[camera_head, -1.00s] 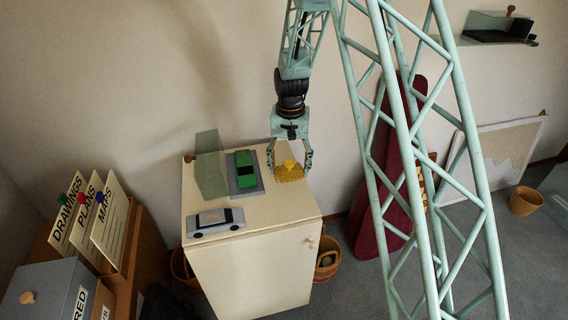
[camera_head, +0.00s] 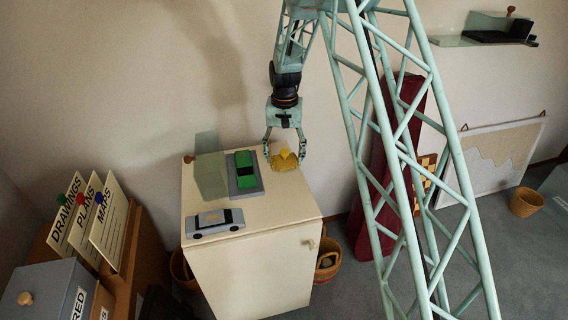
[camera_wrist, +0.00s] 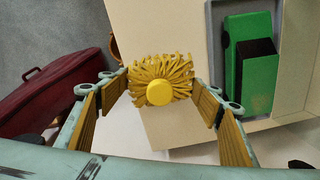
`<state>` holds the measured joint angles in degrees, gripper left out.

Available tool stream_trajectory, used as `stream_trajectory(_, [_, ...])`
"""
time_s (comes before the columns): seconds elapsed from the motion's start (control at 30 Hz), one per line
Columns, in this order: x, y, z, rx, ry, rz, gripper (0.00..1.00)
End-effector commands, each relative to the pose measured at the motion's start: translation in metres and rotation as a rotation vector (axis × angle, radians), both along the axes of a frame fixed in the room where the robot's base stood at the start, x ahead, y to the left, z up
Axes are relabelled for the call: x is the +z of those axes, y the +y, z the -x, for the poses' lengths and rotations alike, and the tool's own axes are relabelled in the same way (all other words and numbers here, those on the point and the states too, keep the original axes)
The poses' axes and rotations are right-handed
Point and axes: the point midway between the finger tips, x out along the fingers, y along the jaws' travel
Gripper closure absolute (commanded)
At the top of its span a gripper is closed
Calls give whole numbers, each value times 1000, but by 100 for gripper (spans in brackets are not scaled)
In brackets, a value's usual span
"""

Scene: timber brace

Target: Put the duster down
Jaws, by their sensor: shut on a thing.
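The duster (camera_head: 284,160) is a yellow, frilled thing with a round knob. It also shows in the wrist view (camera_wrist: 160,78), with its frills spread around the knob. My gripper (camera_head: 285,156) is shut on the duster, one finger at each side of it. It holds the duster over the right rear part of the cream cabinet (camera_head: 262,212). The duster appears raised above the cabinet top. How large the gap under it is, I cannot tell.
A green toy car (camera_head: 245,169) on a grey base and a silver toy car (camera_head: 215,221) stand on the cabinet, left of the duster. The cabinet's front right top is clear. A dark red case (camera_head: 372,200) leans against the wall.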

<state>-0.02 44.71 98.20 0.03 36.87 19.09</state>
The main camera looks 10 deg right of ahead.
Motion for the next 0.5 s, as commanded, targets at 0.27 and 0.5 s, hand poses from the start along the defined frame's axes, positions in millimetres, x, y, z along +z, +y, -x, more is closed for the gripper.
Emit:
stream_trajectory(0.27, [-16,0,-6,0,1,0,52])
stream_trajectory(0.5, [-35,0,-6,0,0,0,52])
